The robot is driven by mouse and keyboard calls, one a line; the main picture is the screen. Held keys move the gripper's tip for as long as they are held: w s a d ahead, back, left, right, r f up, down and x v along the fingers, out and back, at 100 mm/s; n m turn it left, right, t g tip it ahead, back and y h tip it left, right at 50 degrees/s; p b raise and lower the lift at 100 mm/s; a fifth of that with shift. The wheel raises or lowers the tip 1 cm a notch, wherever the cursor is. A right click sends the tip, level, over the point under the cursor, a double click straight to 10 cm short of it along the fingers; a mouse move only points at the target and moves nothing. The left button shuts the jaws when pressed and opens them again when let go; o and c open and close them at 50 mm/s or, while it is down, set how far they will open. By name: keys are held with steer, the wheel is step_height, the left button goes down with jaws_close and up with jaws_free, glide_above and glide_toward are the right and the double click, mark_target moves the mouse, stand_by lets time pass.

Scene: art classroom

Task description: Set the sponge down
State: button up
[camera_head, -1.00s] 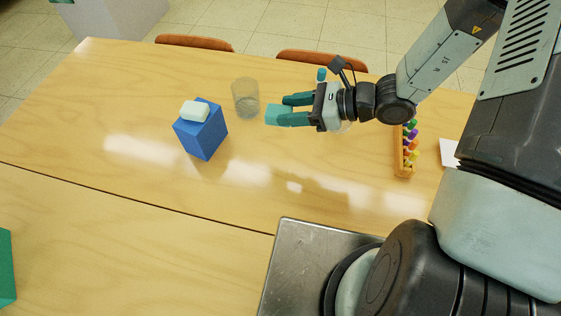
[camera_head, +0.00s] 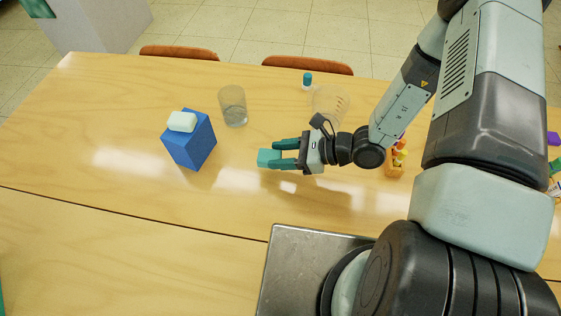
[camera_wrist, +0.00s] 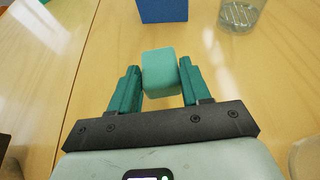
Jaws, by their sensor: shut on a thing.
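A teal, block-shaped sponge (camera_head: 266,158) is between the fingertips of my gripper (camera_head: 276,155), over the light wooden table (camera_head: 110,215). In the wrist view the sponge (camera_wrist: 159,70) sits between the two teal fingers of my gripper (camera_wrist: 160,84), and its far end sticks out past the tips. My gripper is shut on it. I cannot tell whether its underside touches the table.
A blue block (camera_head: 190,142) with a white piece (camera_head: 182,121) on top stands left of the sponge. A clear glass (camera_head: 233,107) stands behind it. A clear container (camera_head: 329,102) and a small teal-capped bottle (camera_head: 307,81) are farther back. Bare table lies in front.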

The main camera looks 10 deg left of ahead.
steer(key=shift+f, duration=2)
steer(key=o, duration=1.1)
steer(key=shift+o, duration=0.2)
steer(key=shift+r, duration=0.1)
steer(key=v, duration=1.2)
